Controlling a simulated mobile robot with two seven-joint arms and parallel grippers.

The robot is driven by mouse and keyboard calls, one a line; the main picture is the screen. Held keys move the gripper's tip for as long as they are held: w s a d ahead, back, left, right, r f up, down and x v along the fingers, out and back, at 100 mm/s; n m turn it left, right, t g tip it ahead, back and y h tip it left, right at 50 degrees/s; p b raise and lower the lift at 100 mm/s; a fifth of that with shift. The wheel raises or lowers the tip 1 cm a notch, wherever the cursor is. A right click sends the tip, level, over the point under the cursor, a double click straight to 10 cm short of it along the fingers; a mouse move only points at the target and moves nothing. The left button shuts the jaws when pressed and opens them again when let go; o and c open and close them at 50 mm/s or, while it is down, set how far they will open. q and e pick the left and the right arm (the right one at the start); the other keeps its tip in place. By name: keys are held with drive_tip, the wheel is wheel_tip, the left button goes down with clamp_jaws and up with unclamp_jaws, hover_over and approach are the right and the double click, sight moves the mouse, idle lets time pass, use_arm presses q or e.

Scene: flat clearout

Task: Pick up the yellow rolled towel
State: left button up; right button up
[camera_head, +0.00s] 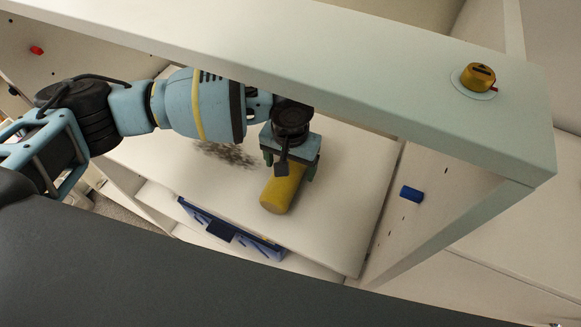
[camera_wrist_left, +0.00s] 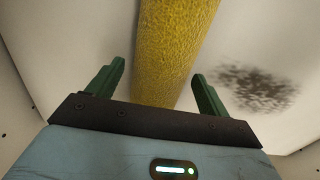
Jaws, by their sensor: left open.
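The yellow rolled towel (camera_head: 279,194) lies on a white shelf inside the cabinet. Its upper part in the head view is hidden under my left gripper (camera_head: 290,170). In the left wrist view the towel (camera_wrist_left: 172,50) runs from the top edge down between the two green fingers of the gripper (camera_wrist_left: 155,85). The fingers are open, one on each side of the towel, with a visible gap on both sides. I cannot tell how far the fingertips are above the shelf. My right gripper is not in view.
The white shelf (camera_head: 335,215) has a dark speckled patch (camera_head: 226,153) left of the towel. A blue item (camera_head: 230,232) sits below the shelf's front edge. A blue peg (camera_head: 411,194) is on the right side wall. A yellow round object (camera_head: 478,77) rests on the cabinet top.

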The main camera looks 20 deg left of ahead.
use_arm(q)
drive_tip(key=shift+f, duration=0.65)
drive_tip(key=shift+c, duration=0.5)
drive_tip(key=c, duration=1)
drive_tip(key=shift+r, duration=0.1)
drive_tip(key=shift+c, duration=0.2)
drive_tip(key=shift+r, duration=0.6)
wheel_tip(320, 180, up, 2)
drive_tip(key=shift+r, duration=0.25)
drive_tip(key=s+d, duration=0.3)
drive_tip(key=s, duration=0.1)
drive_tip(key=s+d+p, duration=0.1)
drive_tip(key=s+d, duration=0.2)
drive_tip(key=s, duration=0.2)
drive_tip(key=s+d+r, duration=0.1)
drive_tip(key=s+d, duration=0.1)
drive_tip(key=s, duration=0.2)
drive_tip(key=shift+s+d+p, duration=0.2)
drive_tip(key=shift+d+p, duration=0.2)
